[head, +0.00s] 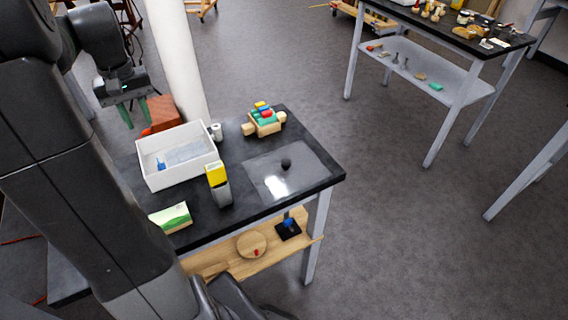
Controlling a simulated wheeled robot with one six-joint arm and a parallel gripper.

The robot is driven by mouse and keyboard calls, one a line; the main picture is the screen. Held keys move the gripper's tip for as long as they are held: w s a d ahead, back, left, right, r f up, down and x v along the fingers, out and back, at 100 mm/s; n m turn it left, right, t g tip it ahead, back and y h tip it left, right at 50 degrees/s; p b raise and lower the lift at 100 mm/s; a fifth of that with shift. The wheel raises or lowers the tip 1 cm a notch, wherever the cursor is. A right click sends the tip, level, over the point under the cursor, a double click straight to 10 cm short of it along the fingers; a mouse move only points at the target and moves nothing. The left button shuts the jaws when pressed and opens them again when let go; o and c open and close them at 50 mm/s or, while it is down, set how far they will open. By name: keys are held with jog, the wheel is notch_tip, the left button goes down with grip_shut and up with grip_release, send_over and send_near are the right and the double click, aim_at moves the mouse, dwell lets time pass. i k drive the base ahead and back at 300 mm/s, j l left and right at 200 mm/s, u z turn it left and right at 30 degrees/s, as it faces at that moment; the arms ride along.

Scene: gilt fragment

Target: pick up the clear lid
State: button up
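The clear lid (310,173) is a flat see-through rectangle with a dark round knob (286,162). It lies on the right end of the black table top, with a bright glare near its front. My gripper (136,117) is at the upper left, with its two green fingers pointing down and apart. It is open and looks empty, well to the left of the lid and behind the white box. The tips lie close to a reddish-brown block in the picture; I cannot tell whether they touch.
On the black table (258,206) stand a white open box (165,182) with a blue item, a yellow-and-grey bottle (218,184), a green-and-white packet (171,217), a wooden tray with coloured blocks (264,122) and a reddish-brown block (163,112).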

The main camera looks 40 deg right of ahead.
aim_at(276, 175)
jog(key=k+l+u, duration=0.15)
jog(key=l, duration=0.35)
jog(key=k+l+u, duration=0.2)
jog(key=l, duration=0.3)
jog(key=k+l+u, duration=0.15)
jog(key=k+l, duration=0.15)
jog(key=k+l+u, duration=0.15)
jog(key=k+l, duration=0.15)
jog(key=l, duration=0.25)
